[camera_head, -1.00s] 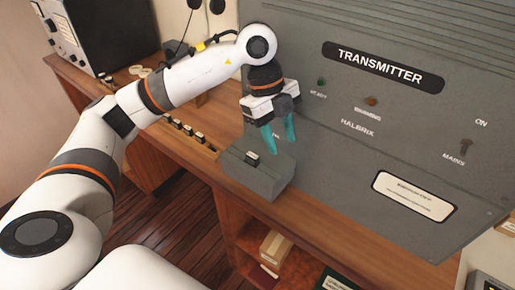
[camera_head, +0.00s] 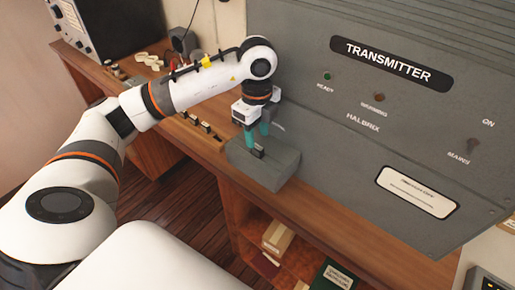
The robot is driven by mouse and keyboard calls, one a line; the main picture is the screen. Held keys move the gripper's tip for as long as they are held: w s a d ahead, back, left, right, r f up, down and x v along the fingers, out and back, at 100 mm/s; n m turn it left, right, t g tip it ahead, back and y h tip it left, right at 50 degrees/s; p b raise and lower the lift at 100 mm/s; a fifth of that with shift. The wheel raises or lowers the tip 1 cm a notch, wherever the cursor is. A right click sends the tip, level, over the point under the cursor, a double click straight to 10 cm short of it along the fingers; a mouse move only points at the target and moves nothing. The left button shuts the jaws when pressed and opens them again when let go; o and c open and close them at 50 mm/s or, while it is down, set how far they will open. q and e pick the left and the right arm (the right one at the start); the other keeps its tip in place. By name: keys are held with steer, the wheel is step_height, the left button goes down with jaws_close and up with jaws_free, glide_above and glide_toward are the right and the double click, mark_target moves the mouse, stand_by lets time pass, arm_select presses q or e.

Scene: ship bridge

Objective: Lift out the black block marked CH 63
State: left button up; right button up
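A small black block (camera_head: 257,152) stands upright in the top of a grey box (camera_head: 268,178) on the wooden desk, in front of the transmitter. Its marking is too small to read. My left gripper (camera_head: 257,143) points down with its teal fingers right at the block. The fingers look apart, one on each side of or just behind the block; I cannot tell whether they touch it. My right gripper is not in view.
The grey transmitter cabinet (camera_head: 400,120) rises close behind the grey box. Several small black blocks (camera_head: 205,127) stand in a row on the desk to the left. A shelf with books (camera_head: 278,238) is below the desk.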

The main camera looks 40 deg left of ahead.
mark_target(257, 146)
arm_select(q)
step_height(257, 146, down, 2)
steer(key=shift+s+d+f+p, duration=0.1)
steer(key=shift+s+f+p, duration=0.1)
steer(key=shift+p, duration=0.25)
steer(key=shift+w+f, duration=0.1)
steer(key=shift+f, duration=0.45)
jaws_close()
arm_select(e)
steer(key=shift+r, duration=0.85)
